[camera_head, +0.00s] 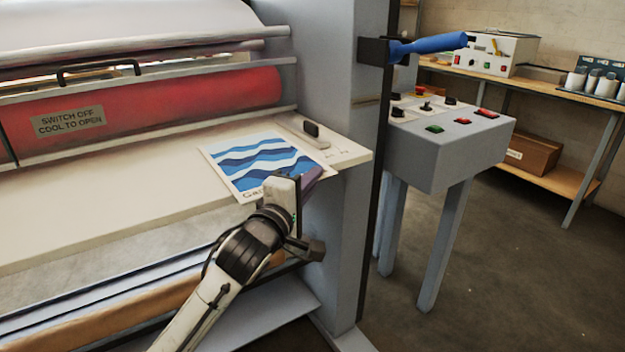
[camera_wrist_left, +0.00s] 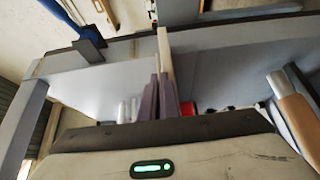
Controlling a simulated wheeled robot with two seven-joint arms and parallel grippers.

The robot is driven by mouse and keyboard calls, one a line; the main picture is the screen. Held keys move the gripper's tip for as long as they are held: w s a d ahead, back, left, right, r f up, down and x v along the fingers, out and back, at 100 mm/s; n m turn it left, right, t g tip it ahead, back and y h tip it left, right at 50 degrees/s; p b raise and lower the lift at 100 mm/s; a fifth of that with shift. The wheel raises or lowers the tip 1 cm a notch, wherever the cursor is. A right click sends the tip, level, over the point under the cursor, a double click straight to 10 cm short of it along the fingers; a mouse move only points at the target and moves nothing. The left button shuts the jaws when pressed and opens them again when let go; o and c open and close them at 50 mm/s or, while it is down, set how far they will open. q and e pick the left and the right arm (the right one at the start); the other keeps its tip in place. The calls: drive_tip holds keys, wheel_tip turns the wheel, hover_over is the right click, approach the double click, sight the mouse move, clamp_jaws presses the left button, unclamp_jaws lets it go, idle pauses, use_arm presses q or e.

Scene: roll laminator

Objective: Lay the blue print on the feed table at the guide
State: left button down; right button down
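The blue print (camera_head: 250,162), a white sheet with blue wave bands, lies flat near the right end of the pale feed table (camera_head: 120,190). Its front edge reaches the table's front edge. The guide (camera_head: 292,122), a pale strip with a dark knob, is at the table's right end, close beside the print. My left gripper (camera_head: 312,180) is at the print's front right corner, its purple fingers closed on the sheet's edge. In the left wrist view the fingers (camera_wrist_left: 160,97) are close together in front of the edge-on table (camera_wrist_left: 165,50); the sheet is hardly visible there. My right gripper is not in view.
Red rollers (camera_head: 190,100) lie behind the table, with a warning label (camera_head: 68,122). The grey side housing (camera_head: 345,230) stands right of the table. A control console (camera_head: 450,150) and a blue-handled lever (camera_head: 430,45) are farther right. The table's left part is clear.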

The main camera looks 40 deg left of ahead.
use_arm(q)
drive_tip(key=shift+f, duration=0.2)
drive_tip(key=c, duration=2)
unclamp_jaws()
drive_tip(key=shift+r, duration=0.15)
